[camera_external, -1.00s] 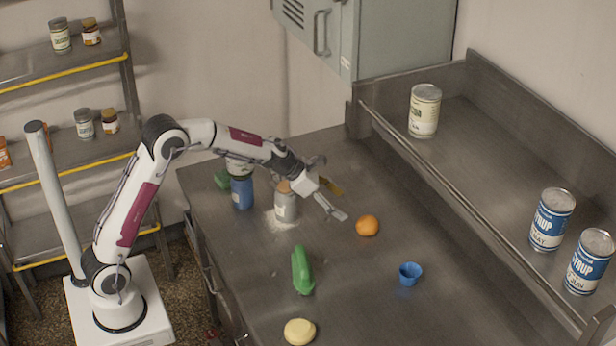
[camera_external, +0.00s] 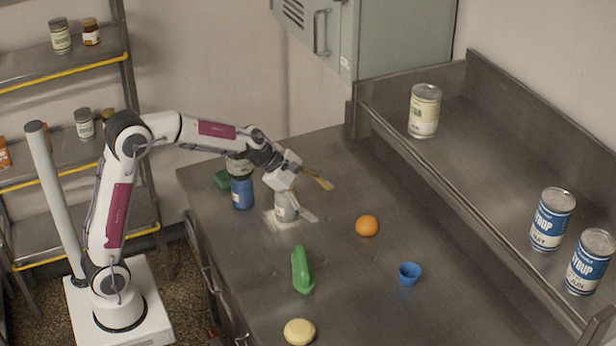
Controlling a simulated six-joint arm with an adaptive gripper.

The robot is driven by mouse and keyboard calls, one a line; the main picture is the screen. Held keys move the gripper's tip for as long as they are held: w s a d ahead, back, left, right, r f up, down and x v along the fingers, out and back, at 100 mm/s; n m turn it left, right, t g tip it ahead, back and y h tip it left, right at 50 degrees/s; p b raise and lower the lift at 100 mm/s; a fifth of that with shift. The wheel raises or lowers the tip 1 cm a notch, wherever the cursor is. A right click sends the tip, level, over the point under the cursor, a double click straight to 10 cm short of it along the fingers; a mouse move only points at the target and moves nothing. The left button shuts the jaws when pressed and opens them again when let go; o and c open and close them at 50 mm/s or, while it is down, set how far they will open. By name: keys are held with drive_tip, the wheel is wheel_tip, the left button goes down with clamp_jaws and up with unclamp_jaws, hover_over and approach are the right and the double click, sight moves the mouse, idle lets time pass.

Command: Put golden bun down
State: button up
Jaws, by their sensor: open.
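A round, pale golden bun (camera_external: 299,332) lies on the steel counter (camera_external: 345,290) at its front edge, low in the view. An orange ball-like thing (camera_external: 367,226), which looks like a fruit, lies on the counter to the right of my gripper. My gripper (camera_external: 322,203) is open, with its two fingers spread and nothing seen between them. It hangs over the back left part of the counter, well apart from the bun. A pale can (camera_external: 286,213) stands behind the lower finger and is partly hidden by it.
White powder surrounds the pale can. A blue jar (camera_external: 242,192) stands left of it, with a green thing (camera_external: 222,179) behind. A green elongated thing (camera_external: 302,270) and a blue cup (camera_external: 410,273) lie nearer. Cans (camera_external: 424,110) stand on the raised right shelf.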

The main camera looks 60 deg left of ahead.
drive_tip(key=s+d+r+m+g+y, duration=0.1)
drive_tip(key=s+r+m, duration=0.2)
drive_tip(key=s+m, duration=0.55)
drive_tip(key=s+d+r+m+g, duration=0.1)
drive_tip(key=s+d+r+m, duration=0.3)
drive_tip(key=s, duration=0.8)
drive_tip(key=s+a+f+m+y, duration=0.1)
drive_tip(key=s+a+f+m, duration=0.1)
drive_tip(key=s+m, duration=0.4)
drive_tip(key=s+a+f+m+y, duration=0.1)
drive_tip(key=s+a+m, duration=0.3)
drive_tip(key=s, duration=0.8)
drive_tip(key=shift+s+a+f+m+y, duration=0.15)
drive_tip(key=shift+s+f+m+y, duration=0.2)
drive_tip(key=shift+f+m, duration=0.55)
